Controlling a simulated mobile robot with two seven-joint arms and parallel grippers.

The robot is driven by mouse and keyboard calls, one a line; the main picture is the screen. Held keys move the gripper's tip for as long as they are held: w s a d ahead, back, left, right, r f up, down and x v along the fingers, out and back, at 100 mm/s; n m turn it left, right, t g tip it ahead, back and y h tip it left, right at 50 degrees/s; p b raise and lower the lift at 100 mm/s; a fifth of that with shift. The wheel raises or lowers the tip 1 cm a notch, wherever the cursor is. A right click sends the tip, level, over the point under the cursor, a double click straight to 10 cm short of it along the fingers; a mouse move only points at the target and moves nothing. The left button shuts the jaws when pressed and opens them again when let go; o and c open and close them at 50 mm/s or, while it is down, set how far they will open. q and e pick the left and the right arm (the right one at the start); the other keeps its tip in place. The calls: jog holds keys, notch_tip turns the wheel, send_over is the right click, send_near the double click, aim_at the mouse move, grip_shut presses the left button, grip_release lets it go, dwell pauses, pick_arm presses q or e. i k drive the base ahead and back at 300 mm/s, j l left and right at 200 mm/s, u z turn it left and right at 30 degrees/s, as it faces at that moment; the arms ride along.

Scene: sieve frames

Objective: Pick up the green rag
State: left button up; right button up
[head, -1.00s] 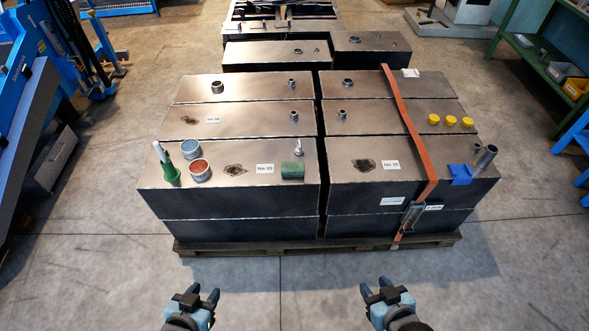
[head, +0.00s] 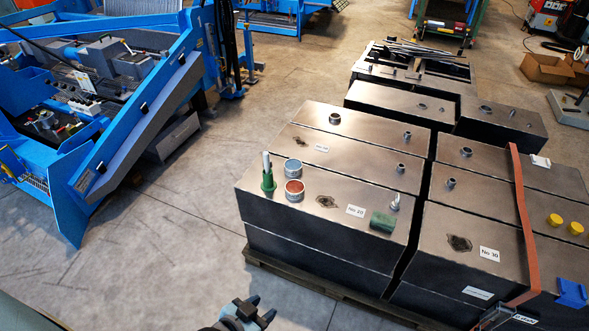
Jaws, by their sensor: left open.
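A small dark green block-shaped item (head: 383,222), which looks like the folded green rag, lies on the top of the front left metal tank (head: 330,228), near its right end. It sits next to a small upright metal fitting (head: 395,203) and right of the label "No 29". My left gripper (head: 261,309) is at the bottom of the head view, open and empty. It is in front of the tank stack and well apart from the rag. My right gripper is out of view.
A green holder (head: 268,182), a blue-topped can (head: 293,167) and a red-topped can (head: 294,190) stand on the same tank's left part. The tanks rest on a pallet (head: 330,290). Blue machinery (head: 115,160) stands at left. The floor between is clear.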

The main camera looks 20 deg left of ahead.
aim_at(384, 222)
jog(key=i+j+z, duration=0.2)
jog(key=i+j, duration=0.2)
jog(key=j, duration=0.2)
jog(key=i+j+z, duration=0.25)
jog(key=j, duration=0.4)
jog(key=i+j+z, duration=0.1)
jog(key=i+j, duration=0.15)
jog(key=i+j+z, duration=0.1)
jog(key=j, duration=0.35)
